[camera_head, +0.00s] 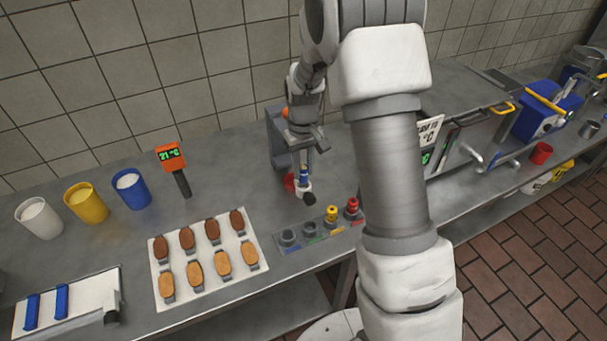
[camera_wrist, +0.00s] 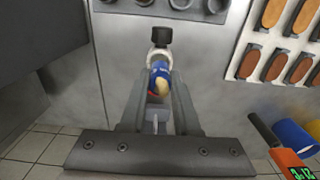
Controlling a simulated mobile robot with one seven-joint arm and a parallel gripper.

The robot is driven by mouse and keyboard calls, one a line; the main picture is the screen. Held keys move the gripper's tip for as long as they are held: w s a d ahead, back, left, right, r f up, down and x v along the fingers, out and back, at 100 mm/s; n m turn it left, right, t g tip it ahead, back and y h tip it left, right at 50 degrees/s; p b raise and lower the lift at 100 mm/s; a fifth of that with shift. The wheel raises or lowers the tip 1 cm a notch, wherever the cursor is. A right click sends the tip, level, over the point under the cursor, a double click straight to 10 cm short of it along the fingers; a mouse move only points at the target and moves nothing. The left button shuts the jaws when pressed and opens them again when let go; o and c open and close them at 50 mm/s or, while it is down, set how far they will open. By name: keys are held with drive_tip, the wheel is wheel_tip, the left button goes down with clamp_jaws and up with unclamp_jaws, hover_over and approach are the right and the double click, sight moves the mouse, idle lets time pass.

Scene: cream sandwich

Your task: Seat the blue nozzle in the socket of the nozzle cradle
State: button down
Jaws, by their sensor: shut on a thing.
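My gripper (camera_head: 304,170) is shut on a blue piece, apparently the blue nozzle (camera_head: 303,177), above the counter behind the nozzle cradle. In the wrist view the blue nozzle (camera_wrist: 160,71) sits between the fingertips (camera_wrist: 159,84), with a pale ring and a black block just beyond it. Whether these touch the nozzle is unclear. The nozzle cradle (camera_head: 276,250) lies at the counter's front edge. Its two left sockets look empty, the leftmost with a blue mark (camera_head: 290,246). A yellow nozzle (camera_head: 332,214) and a red nozzle (camera_head: 352,206) stand in the right ones.
A white tray (camera_head: 155,243) with several brown and tan pieces lies left of the cradle. A grey-blue machine (camera_head: 278,138) stands close behind my gripper. Bare counter lies between gripper and cradle.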

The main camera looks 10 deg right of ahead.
sight(303, 176)
drive_tip(key=shift+f, duration=1.55)
drive_tip(key=shift+f, duration=0.15)
drive_tip(key=c, duration=0.6)
unclamp_jaws()
drive_tip(key=shift+c, duration=0.2)
